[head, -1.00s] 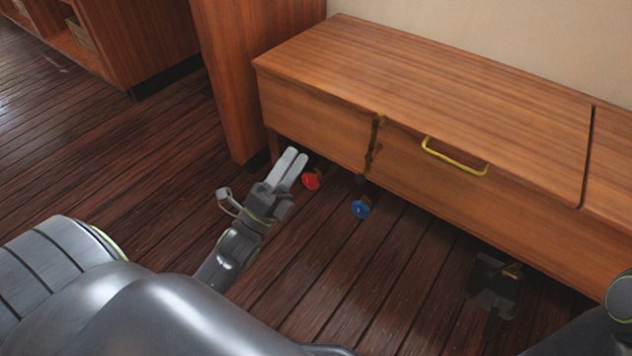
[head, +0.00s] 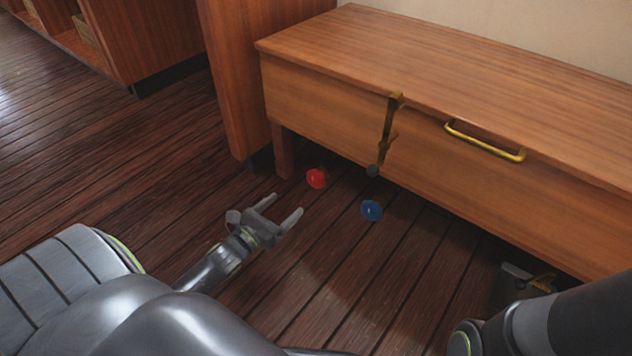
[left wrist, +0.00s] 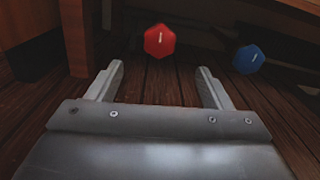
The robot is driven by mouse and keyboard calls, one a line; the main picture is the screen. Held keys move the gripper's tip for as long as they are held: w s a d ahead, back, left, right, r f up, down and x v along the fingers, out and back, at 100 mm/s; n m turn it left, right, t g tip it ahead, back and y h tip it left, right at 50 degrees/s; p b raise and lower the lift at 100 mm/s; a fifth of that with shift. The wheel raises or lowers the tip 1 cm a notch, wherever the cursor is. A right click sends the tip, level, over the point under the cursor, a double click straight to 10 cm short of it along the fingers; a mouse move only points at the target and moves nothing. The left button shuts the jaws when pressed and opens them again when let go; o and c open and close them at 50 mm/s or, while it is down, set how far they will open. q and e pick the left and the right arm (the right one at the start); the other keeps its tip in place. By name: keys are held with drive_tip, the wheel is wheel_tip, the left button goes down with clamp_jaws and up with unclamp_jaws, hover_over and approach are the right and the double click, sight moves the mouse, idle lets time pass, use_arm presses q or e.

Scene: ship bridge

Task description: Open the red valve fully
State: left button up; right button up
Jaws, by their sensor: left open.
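The red valve (head: 316,178) is a small round knob low under the front edge of the wooden bench. In the left wrist view the red valve (left wrist: 159,41) shows a six-sided face with a short pale mark, ahead of and between my fingertips. My left gripper (head: 283,207) is open and empty, below and left of the red valve and apart from it. Its two fingers also show in the left wrist view (left wrist: 160,78).
A blue valve (head: 371,210) sits right of the red one. The wooden bench (head: 450,75) overhangs both, with a yellow handle (head: 484,141) on its front. A bench leg (head: 282,151) stands left of the red valve. Plank floor in front is clear.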

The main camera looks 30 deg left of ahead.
sight(313, 180)
use_arm(q)
drive_tip(key=w+b, duration=0.1)
drive_tip(key=w, duration=0.8)
drive_tip(key=w+d+b, duration=0.1)
drive_tip(key=w, duration=0.4)
drive_tip(key=shift+d+b, duration=0.1)
drive_tip(key=shift+b, duration=0.25)
drive_tip(key=shift+c, duration=0.2)
drive_tip(key=c, duration=0.9)
